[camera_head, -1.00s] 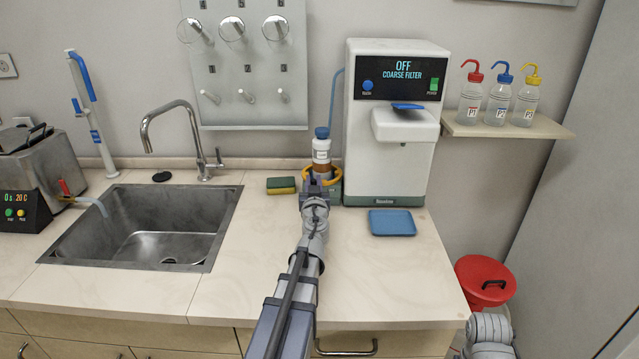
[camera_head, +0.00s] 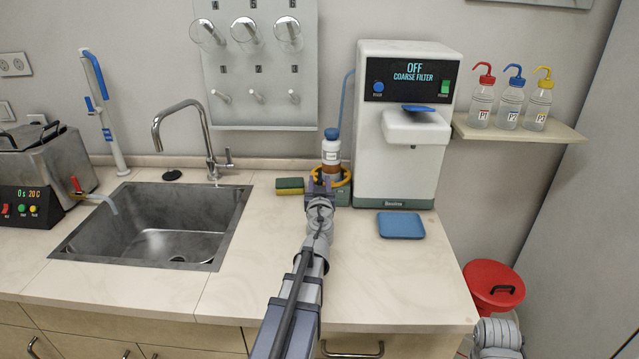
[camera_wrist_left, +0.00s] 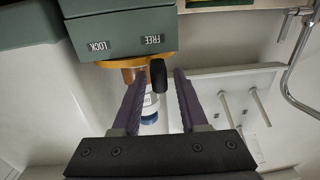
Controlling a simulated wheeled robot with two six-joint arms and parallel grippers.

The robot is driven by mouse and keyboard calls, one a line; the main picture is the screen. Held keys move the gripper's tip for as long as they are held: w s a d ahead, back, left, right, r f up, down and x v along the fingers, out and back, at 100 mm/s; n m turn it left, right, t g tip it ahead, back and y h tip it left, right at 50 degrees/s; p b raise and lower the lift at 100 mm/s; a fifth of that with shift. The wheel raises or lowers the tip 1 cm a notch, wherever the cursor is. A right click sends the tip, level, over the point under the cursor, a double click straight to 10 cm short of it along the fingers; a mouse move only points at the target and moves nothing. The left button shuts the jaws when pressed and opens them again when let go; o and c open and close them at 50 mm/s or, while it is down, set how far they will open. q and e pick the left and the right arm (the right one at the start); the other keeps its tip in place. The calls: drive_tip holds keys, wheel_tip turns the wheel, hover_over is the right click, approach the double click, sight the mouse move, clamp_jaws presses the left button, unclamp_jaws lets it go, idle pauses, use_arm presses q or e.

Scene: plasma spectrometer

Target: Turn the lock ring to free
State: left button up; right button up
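The lock ring is an orange-yellow collar (camera_head: 347,177) around the foot of a white and brown bottle (camera_head: 331,150) with a blue cap, beside the white machine. In the left wrist view the ring (camera_wrist_left: 112,63) lies against a green base (camera_wrist_left: 120,32) marked LOCK and FREE. Its black handle (camera_wrist_left: 158,75) sticks out nearer the FREE mark in this picture. My left gripper (camera_head: 322,180) is at the ring. Its purple fingers (camera_wrist_left: 158,78) stand open on either side of the handle, with gaps visible. My right gripper is out of view.
The white machine (camera_head: 407,130) stands right of the bottle, its display reading OFF, COARSE FILTER. A blue tray (camera_head: 401,225) lies in front. A sponge (camera_head: 290,186) lies left of the ring, beyond it the sink (camera_head: 160,225). The front right counter is clear.

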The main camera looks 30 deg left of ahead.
use_arm(q)
drive_tip(key=shift+o, duration=0.4)
drive_tip(key=v, duration=0.7)
drive_tip(key=shift+s+d, duration=0.25)
drive_tip(key=shift+s, duration=0.1)
drive_tip(key=shift+s, duration=0.1)
